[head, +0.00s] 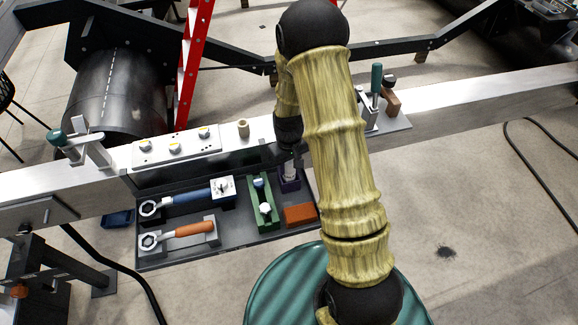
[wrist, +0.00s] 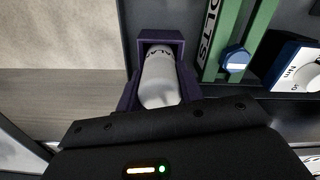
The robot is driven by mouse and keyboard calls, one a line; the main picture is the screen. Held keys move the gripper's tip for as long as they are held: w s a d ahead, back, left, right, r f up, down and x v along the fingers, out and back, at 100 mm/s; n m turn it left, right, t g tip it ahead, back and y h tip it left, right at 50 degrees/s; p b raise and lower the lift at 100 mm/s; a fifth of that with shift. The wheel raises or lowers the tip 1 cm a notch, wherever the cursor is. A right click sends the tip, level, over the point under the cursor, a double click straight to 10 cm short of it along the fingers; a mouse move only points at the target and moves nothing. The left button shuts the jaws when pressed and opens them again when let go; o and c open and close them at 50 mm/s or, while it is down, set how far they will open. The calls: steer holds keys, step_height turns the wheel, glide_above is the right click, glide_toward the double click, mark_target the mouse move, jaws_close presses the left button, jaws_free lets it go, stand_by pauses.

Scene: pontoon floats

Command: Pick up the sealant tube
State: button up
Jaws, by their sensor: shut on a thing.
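The sealant tube (head: 290,170) is white and stands in a small purple holder (head: 289,185) in the dark tray. In the wrist view the white tube (wrist: 159,77), with partly visible dark lettering, sits between the walls of the purple holder (wrist: 174,36). My gripper (head: 291,157) is over the holder and shut on the tube. In the wrist view its dark body covers the near end of the tube, and the fingertips are hidden.
The tray (head: 152,262) also holds a green rack (head: 263,203), an orange-brown block (head: 299,214), a blue-handled wrench (head: 187,197) and an orange-handled wrench (head: 188,231). A pale beam (head: 450,97) with clamps runs behind the tray.

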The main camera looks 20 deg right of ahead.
step_height(320, 180, up, 6)
steer(key=shift+f+b, duration=0.1)
steer(key=shift+b, duration=0.7)
steer(key=s+b, duration=1)
steer(key=s, duration=0.8)
steer(key=shift+r, duration=0.3)
steer(key=shift+w, duration=0.1)
